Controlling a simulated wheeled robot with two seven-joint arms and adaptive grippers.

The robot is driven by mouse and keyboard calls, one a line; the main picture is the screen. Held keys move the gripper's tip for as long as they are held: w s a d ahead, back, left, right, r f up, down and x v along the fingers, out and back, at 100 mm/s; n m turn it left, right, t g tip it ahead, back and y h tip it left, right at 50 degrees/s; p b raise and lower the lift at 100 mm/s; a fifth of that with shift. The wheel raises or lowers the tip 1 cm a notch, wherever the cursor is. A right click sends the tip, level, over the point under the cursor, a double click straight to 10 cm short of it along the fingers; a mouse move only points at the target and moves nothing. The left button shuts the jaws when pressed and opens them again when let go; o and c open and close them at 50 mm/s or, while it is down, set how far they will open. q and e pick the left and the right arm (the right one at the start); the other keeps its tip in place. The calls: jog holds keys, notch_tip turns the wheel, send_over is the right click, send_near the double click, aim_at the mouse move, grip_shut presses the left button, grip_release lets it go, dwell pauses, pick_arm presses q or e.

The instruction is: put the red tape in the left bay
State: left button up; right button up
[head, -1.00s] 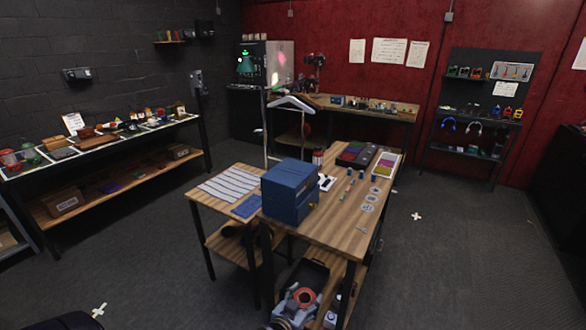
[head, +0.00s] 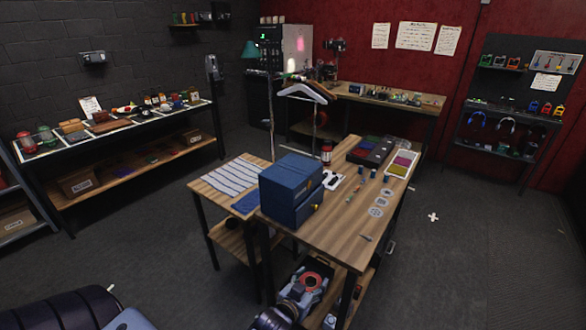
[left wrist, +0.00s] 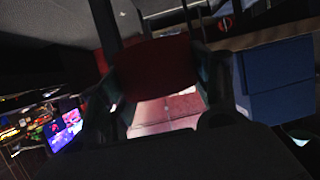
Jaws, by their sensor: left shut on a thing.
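The red tape (head: 312,274) shows as a red ring at my left gripper (head: 305,286), low in the head view, in front of the lower shelf of the wooden table. My left gripper is shut on it. In the left wrist view a dark red surface of the tape (left wrist: 155,72) fills the gap between the fingers (left wrist: 160,88), in shadow. A dark tray with coloured compartments (head: 371,151) lies at the back of the tabletop; I cannot tell which part is the left bay. My right gripper is out of view.
Small cylinders (head: 372,173), round pale discs (head: 381,201) and a red bottle (head: 326,152) are on the tabletop. A white hanger on a rack (head: 302,93) rises behind. The tabletop's front is mostly clear.

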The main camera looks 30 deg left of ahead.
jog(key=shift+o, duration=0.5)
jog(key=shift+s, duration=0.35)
pick_arm(q)
jog(key=w+a+r+h, duration=0.1)
jog(key=w+a+r, duration=0.3)
jog(key=w+r, duration=0.65)
jog(key=w+a+r, duration=0.3)
jog(key=w+r, duration=0.5)
jog(key=r, duration=0.5)
jog(key=w+a+r+b, duration=0.2)
jog(key=w+a+r, duration=0.2)
jog(key=a+r, duration=1.1)
notch_tip(320, 180, down, 5)
jog(key=a, duration=0.2)
jog(key=shift+a+f+m, duration=0.2)
jog(key=shift+a+m, duration=0.15)
jog(key=shift+m, duration=0.05)
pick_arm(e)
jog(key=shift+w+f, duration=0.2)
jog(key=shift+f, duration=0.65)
pick_arm(q)
jog(key=shift+s, duration=0.1)
